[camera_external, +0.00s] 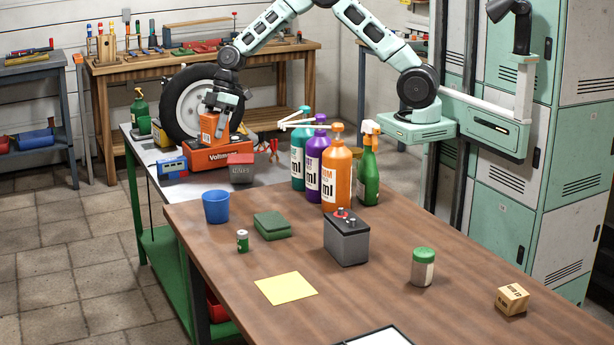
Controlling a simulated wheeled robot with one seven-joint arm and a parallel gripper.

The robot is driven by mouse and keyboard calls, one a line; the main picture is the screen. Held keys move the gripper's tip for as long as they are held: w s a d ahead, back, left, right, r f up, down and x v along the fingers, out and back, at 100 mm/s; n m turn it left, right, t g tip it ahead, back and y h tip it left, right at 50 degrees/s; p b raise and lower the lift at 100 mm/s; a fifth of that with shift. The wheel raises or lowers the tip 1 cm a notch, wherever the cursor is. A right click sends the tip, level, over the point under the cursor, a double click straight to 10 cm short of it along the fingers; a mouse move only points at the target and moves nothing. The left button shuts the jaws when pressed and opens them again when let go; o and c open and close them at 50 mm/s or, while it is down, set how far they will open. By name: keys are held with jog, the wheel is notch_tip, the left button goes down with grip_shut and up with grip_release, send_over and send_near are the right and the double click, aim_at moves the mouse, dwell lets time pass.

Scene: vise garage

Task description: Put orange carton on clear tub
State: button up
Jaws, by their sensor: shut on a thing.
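The orange carton (209,129) is upright in my gripper (220,108), at the far left bench. My gripper reaches down from above and is shut on the carton's upper part. The carton appears just above or against the top of an orange box marked Voltmann (207,157); I cannot tell whether they touch. I cannot make out a clear tub in this view; it may be hidden.
A tyre (181,102) stands right behind the carton. A blue device (172,167) and a grey-and-red box (241,170) stand in front. Tall bottles (336,178) crowd the right. A blue cup (216,206) and a battery (346,243) stand on the wooden table.

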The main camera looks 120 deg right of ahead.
jog(key=s+d+m+h, duration=0.1)
jog(key=s+d+m, duration=0.2)
jog(key=s+d, duration=0.8)
jog(key=p, duration=0.1)
send_over(239, 159)
jog(key=shift+d+f, duration=0.15)
jog(key=shift+f, duration=2.35)
jog(key=shift+d+f, duration=0.15)
jog(key=shift+f, duration=2.35)
jog(key=shift+f, duration=0.2)
jog(key=o, duration=1.6)
